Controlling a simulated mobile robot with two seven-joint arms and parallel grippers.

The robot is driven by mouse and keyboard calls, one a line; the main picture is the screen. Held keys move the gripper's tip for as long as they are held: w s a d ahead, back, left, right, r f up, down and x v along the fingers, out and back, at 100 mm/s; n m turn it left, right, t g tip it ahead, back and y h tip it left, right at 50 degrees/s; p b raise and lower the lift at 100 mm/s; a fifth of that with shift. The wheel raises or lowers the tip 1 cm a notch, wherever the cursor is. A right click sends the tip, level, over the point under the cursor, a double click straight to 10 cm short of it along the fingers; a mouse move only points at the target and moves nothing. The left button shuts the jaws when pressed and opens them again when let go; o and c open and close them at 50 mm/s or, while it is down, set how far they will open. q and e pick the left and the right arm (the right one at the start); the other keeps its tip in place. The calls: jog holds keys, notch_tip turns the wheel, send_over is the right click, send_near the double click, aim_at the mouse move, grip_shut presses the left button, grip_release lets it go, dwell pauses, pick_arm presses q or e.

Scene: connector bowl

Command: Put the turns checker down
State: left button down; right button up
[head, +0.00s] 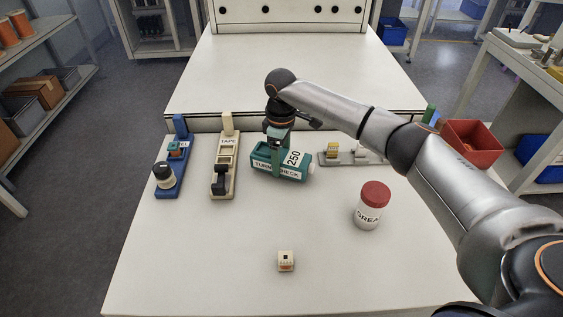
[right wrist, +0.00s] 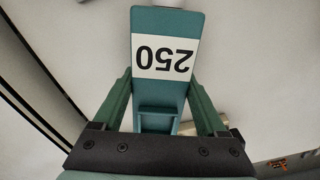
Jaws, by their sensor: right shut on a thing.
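The turns checker is a teal box (head: 297,173) with a "250" label and a partly covered "TURN…HECK" label on its front. It is at the middle back of the white table in the head view. My right gripper (head: 275,165) is shut on it from above, one green finger crossing its front label. In the right wrist view the checker (right wrist: 165,90) sits between the two green fingers of the right gripper (right wrist: 163,108). I cannot tell whether its underside touches the table. My left gripper is not in view.
A blue fixture (head: 173,170) and a cream "TAPE" fixture (head: 225,170) stand to the left. A grey rack (head: 350,160) is close on the right, with a red-lidded grease jar (head: 371,206) in front. A small cream connector block (head: 286,262) lies near the front. The table's left front is clear.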

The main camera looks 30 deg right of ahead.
aim_at(282, 154)
jog(key=shift+f, duration=0.65)
jog(key=shift+f, duration=0.1)
jog(key=o, duration=1.6)
jog(key=shift+c, duration=0.2)
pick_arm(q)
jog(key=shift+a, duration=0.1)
pick_arm(e)
notch_tip(282, 154, up, 12)
jog(key=shift+r+p, duration=0.1)
jog(key=shift+p, duration=0.35)
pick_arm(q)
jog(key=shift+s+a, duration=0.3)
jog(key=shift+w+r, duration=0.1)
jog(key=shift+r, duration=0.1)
